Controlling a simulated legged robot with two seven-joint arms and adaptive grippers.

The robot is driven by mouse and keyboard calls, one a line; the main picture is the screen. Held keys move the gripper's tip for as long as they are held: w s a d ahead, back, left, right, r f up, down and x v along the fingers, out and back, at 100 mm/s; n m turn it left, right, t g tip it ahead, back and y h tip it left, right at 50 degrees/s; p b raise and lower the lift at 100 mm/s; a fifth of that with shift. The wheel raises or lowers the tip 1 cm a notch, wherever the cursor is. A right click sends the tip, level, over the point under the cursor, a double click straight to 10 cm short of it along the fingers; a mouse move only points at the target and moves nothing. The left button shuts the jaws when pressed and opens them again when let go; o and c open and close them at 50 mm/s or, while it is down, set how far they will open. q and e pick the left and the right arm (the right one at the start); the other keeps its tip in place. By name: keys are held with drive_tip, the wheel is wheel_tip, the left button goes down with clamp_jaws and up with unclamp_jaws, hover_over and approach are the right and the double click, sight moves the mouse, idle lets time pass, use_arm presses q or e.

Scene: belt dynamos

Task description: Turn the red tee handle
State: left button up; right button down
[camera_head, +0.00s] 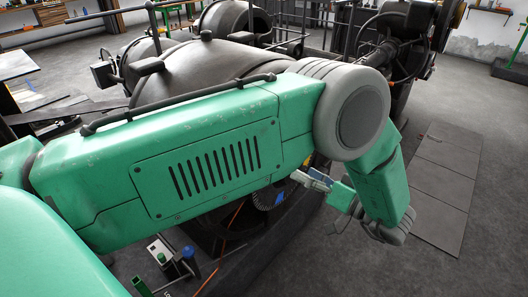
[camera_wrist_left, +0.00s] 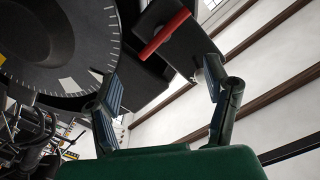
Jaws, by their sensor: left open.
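The red tee handle (camera_wrist_left: 164,36) shows in the left wrist view as a red bar set on a dark block, near the top middle. In the head view I cannot make it out; my left arm covers much of the machine. My left gripper (camera_wrist_left: 164,88) is open, with its two fingers apart and nothing between them. The handle appears beyond the fingertips, above the gap in the picture, and apart from them. In the head view the left gripper (camera_head: 314,181) points left toward the machine's lower side. My right gripper is not in view.
A large dark dial (camera_wrist_left: 45,40) with white tick marks is beside the handle. In the head view, a big dark machine (camera_head: 205,70) with rails and pipes stands behind my arm.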

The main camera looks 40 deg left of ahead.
use_arm(q)
drive_tip(key=a, duration=0.4)
drive_tip(key=a+p, duration=0.1)
drive_tip(key=a, duration=0.4)
drive_tip(key=w+a, duration=0.1)
drive_tip(key=a, duration=0.3)
drive_tip(key=shift+a, duration=0.4)
